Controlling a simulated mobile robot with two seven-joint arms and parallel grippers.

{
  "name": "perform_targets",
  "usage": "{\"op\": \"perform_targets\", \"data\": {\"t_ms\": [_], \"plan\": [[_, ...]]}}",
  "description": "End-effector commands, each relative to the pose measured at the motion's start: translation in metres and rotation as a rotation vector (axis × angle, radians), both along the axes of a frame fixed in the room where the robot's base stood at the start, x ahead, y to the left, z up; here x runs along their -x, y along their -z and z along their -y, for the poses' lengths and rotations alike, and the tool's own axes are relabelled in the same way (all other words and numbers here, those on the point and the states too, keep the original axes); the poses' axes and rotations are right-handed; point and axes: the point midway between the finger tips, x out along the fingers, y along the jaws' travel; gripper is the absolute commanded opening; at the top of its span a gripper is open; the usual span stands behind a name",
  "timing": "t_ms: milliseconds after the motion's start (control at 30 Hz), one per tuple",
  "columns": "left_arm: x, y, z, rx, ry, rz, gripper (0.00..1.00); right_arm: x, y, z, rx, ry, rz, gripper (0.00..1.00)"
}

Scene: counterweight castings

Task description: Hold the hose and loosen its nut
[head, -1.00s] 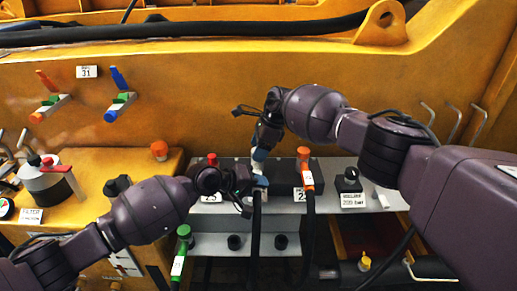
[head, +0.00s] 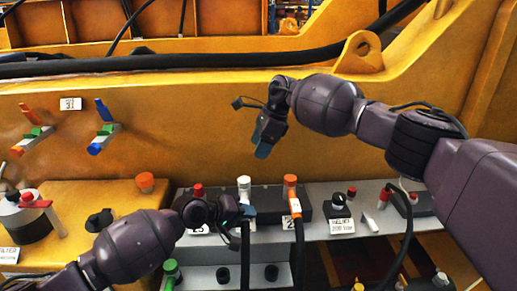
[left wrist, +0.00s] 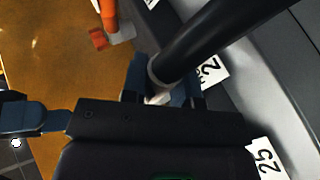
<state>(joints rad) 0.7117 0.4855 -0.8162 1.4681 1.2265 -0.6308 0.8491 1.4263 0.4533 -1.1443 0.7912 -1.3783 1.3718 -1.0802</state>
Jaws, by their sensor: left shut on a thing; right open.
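A black hose (head: 246,262) hangs from the front of the dark manifold block, with a white nut (head: 244,183) standing upright at its top. My left gripper (head: 247,212) is shut on the hose just below the nut. In the left wrist view its blue fingers clasp the black hose (left wrist: 215,38), with a pale ring showing between them. My right gripper (head: 263,151) is open and empty. It points down above and slightly right of the white nut, clear of it. The hose's joint with the block is partly hidden by my left gripper.
An orange-nutted hose (head: 297,232) stands close on the right and a red-capped fitting (head: 198,190) on the left. Labelled controls (head: 339,208) sit further right. Orange and blue valve handles (head: 104,128) stick out of the yellow wall.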

Motion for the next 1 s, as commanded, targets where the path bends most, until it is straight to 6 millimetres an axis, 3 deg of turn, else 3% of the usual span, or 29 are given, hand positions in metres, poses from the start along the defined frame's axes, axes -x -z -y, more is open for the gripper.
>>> {"op": "perform_targets", "data": {"t_ms": [233,267,433,767,1000], "plan": [[0.0,0.0,0.0,0.001,0.0,0.0,0.0,0.0,0.0,0.0,0.0,0.0,0.0,0.66],[0.0,0.0,0.0,0.001,0.0,0.0,0.32,0.0,0.0,0.0,0.0,0.0,0.0,0.66],[0.0,0.0,0.0,0.001,0.0,0.0,0.58,0.0,0.0,0.0,0.0,0.0,0.0,0.66],[0.001,-0.001,-0.002,0.0,0.0,0.0,0.58,0.0,0.0,0.0,0.0,0.0,0.0,0.66],[0.012,-0.015,-0.025,-0.001,-0.001,0.001,0.58,0.0,0.0,0.0,0.0,0.0,0.0,0.66]]}}
